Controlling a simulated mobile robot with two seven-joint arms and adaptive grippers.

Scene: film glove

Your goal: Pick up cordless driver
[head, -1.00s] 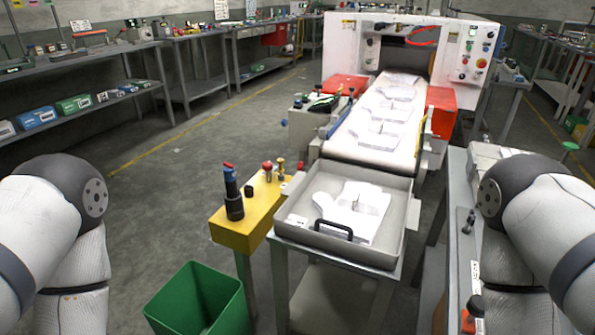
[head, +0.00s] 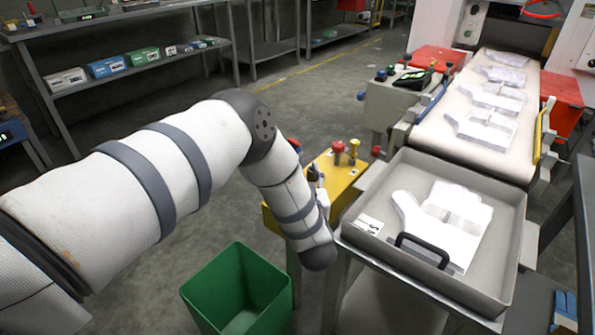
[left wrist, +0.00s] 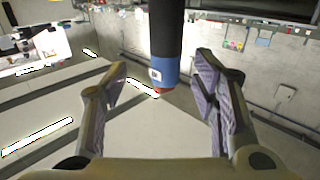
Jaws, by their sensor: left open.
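The cordless driver (left wrist: 166,40) shows in the left wrist view as a dark upright cylinder with a blue band and a red tip. It stands between the two fingers of my left gripper (left wrist: 160,82), with a visible gap on both sides. The gripper is open and not closed on it. In the head view my left arm reaches over the yellow stand (head: 345,178) and hides the driver. Only a small part of the left gripper shows there, beside the forearm. My right gripper is in neither view.
A grey tray (head: 365,222) with white glove shapes sits right of the stand, below the conveyor (head: 462,135). Red and yellow knobs (head: 338,147) rise from the stand. A green bin (head: 215,290) stands on the floor below my left arm.

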